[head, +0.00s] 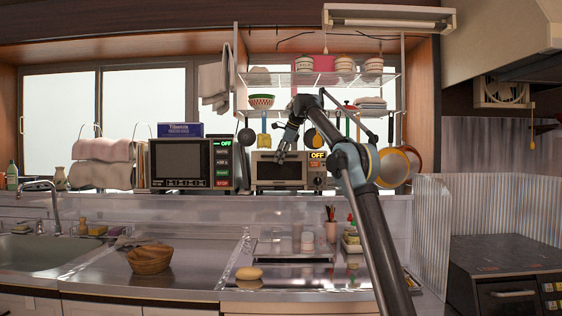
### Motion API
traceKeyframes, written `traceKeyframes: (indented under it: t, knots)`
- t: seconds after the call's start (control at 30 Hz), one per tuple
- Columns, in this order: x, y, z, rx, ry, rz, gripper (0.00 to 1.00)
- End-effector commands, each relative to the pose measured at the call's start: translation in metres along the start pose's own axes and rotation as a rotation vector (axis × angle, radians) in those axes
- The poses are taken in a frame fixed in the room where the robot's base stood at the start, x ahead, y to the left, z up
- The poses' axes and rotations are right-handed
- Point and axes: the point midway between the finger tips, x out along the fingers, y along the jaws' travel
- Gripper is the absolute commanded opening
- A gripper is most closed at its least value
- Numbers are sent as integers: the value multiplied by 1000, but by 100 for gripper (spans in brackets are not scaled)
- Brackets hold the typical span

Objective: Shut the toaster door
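The toaster (267,172) is a small pale oven with a dark window and an OFF label at its upper right. It stands on the ledge in the middle, right of the microwave. Its front looks upright in the head view, but I cannot tell whether the door is fully shut. My gripper (281,156) points down in front of the upper part of the toaster and hides some of it. I cannot tell whether it touches the toaster. The fingers are too small to judge their opening, and I see nothing held.
The black microwave (180,163) stands close on the left. Utensils and pans (393,168) hang from the rack (330,80) above and to the right. A wooden bowl (150,259) and a bun (249,273) sit on the lower counter, which has bare room between them.

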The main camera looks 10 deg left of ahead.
Motion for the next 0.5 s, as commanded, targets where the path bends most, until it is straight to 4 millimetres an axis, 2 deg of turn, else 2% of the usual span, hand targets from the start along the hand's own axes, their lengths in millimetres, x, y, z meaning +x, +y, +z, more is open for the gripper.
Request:
traceKeyframes:
  t: [0.33,0.5]
  knots:
    - [-2,1,1,-2,1,3,21]
    - [-17,0,0,-2,2,3,21]
